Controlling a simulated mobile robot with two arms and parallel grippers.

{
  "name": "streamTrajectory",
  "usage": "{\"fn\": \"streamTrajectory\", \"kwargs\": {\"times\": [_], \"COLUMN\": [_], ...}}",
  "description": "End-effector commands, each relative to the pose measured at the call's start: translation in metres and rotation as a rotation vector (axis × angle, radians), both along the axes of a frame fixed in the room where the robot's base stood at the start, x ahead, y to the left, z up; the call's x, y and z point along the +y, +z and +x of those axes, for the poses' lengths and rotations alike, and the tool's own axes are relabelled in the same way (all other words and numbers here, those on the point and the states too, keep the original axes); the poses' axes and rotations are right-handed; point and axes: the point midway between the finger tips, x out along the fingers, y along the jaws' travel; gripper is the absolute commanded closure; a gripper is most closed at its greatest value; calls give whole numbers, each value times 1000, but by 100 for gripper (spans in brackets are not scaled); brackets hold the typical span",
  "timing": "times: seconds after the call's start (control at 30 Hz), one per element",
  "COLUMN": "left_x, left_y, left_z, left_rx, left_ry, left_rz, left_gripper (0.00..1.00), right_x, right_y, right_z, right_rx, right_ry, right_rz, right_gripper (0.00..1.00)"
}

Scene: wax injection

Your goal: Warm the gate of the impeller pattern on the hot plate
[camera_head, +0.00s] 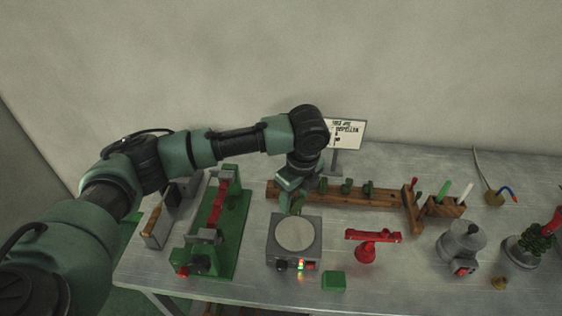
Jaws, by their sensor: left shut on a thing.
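The hot plate (295,234) is a grey box with a pale round top and small lit lamps on its front, near the middle of the table. My left gripper (291,200) points down at the rear edge of the hot plate. It is shut on a small green piece, apparently the impeller pattern (297,207), which is mostly hidden by the gripper. I cannot tell whether the piece touches the plate. Several similar green pieces (347,187) stand on a wooden rack (390,196) behind. My right gripper is out of view.
A green-based press (212,245) stands left of the hot plate. A green block (334,281) and a red stand (368,248) are at its right. A grey pot (461,242) and a dark green cluster (535,240) stand farther right. A sign (346,133) rises behind the rack.

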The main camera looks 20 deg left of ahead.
Motion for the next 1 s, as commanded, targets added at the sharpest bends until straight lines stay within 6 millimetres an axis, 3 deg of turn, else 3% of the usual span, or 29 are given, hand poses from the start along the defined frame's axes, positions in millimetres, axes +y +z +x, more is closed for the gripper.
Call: {"fn": "streamTrajectory", "kwargs": {"times": [0.03,0.17,0.4,0.73,1.0], "left_x": [-4,-10,-10,-9,-9], "left_y": [1,-5,-21,-49,-54], "left_z": [-4,-8,-8,-7,-7], "left_rx": [3,1,2,1,1], "left_ry": [-32,-76,-79,-76,-76], "left_rz": [0,0,1,0,0], "left_gripper": [89,89,89,89,89], "right_x": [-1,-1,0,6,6], "right_y": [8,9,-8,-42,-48], "right_z": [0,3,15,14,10], "right_rx": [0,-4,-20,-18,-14], "right_ry": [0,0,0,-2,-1], "right_rz": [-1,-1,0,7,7], "right_gripper": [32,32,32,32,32]}}
